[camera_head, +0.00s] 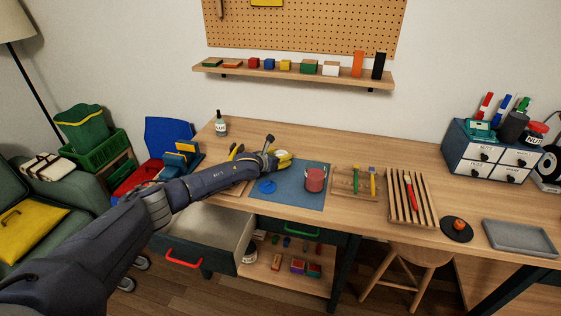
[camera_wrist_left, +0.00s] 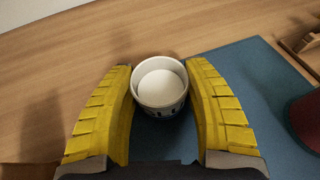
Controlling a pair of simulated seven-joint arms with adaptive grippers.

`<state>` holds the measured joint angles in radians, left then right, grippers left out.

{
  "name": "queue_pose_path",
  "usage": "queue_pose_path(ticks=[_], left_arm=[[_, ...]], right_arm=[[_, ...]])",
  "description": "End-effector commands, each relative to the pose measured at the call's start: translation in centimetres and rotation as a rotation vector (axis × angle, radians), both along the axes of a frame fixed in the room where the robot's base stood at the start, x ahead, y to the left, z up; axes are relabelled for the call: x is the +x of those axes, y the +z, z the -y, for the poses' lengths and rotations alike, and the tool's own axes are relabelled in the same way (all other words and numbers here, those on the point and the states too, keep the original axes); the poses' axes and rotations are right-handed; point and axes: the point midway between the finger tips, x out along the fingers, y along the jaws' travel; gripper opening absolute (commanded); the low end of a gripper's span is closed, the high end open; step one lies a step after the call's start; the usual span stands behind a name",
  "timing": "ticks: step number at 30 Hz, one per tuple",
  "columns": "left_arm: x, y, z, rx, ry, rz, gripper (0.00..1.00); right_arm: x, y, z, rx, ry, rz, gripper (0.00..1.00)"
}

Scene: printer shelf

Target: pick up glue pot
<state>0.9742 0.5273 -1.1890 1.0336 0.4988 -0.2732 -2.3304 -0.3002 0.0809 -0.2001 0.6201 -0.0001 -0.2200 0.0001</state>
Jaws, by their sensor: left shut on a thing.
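A small round white glue pot (camera_wrist_left: 160,88) shows in the left wrist view, with a pale inside and dark lettering on its side that I cannot read. My left gripper (camera_wrist_left: 160,70) has its yellow fingers on both sides of the pot and is shut on it. I cannot tell whether the pot touches the surface. My right gripper is not in view.
On the blue mat (camera_head: 297,200) stand a red pot (camera_head: 316,180) and a blue disc (camera_head: 266,187). A labelled bottle (camera_head: 221,124) stands at the back left. A wooden tool rack (camera_head: 345,187) is to the right. The table behind the mat is clear.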

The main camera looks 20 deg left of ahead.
Motion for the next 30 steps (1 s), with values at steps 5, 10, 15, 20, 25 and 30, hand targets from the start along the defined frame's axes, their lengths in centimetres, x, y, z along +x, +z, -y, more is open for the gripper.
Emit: queue_pose_path(ticks=[5,10,15,20,25,30], left_arm=[[0.0,0.0,0.0,0.000,0.000,0.000,0.17],[0.0,0.0,0.0,0.000,0.000,0.000,0.15],[0.0,0.3,0.0,0.000,0.000,0.001,0.15],[0.1,1.4,0.0,0.000,0.000,0.003,0.15],[0.1,4.2,-0.1,0.001,-0.001,0.004,0.15],[0.1,8.3,0.0,0.002,-0.001,0.007,0.15]], right_arm=[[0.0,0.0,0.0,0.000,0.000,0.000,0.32],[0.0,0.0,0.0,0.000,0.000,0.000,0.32],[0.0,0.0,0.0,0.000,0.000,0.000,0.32],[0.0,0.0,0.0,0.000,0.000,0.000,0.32],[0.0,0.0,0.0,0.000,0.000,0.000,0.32],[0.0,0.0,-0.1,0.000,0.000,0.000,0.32]])
